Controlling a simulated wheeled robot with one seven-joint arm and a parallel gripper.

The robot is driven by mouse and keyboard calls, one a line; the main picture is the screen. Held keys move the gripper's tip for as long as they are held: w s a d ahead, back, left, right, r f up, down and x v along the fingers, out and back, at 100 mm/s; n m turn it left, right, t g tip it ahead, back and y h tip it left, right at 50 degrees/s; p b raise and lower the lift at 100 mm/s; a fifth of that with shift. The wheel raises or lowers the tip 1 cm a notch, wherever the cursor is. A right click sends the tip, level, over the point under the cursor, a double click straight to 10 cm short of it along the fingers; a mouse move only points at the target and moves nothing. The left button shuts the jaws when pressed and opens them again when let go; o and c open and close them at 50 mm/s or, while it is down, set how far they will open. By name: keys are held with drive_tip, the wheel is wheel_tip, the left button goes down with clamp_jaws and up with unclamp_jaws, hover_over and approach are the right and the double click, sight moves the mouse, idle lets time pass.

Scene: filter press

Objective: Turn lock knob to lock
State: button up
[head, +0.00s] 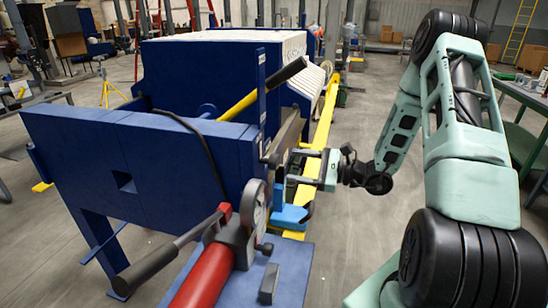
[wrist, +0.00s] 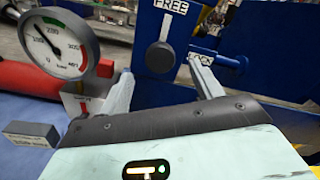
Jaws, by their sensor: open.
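The lock knob (wrist: 160,57) is a grey round piece with a bar rising from it towards the FREE label (wrist: 171,5), on a dark blue plate in the wrist view. The LOCK label (wrist: 201,59) is to its right, partly behind a finger. My gripper (wrist: 163,70) is open, with one finger on each side of the knob's lower part; I cannot tell whether either touches it. In the head view my gripper (head: 273,171) reaches the press's right end, and the knob cannot be made out there.
A dial gauge (wrist: 58,43) and red cylinder (wrist: 25,76) stand to the left in the wrist view. In the head view, a black-and-yellow lever (head: 262,90) slopes above the blue press frame (head: 85,150). Open floor (head: 365,240) lies right of the press.

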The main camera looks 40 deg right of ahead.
sight(278, 162)
drive_tip(key=p+x, duration=0.1)
drive_tip(key=x, duration=0.6)
drive_tip(key=shift+w+a+p, duration=0.1)
drive_tip(key=shift+w+p, duration=0.1)
drive_tip(key=shift+p, duration=0.2)
drive_tip(key=c, duration=1)
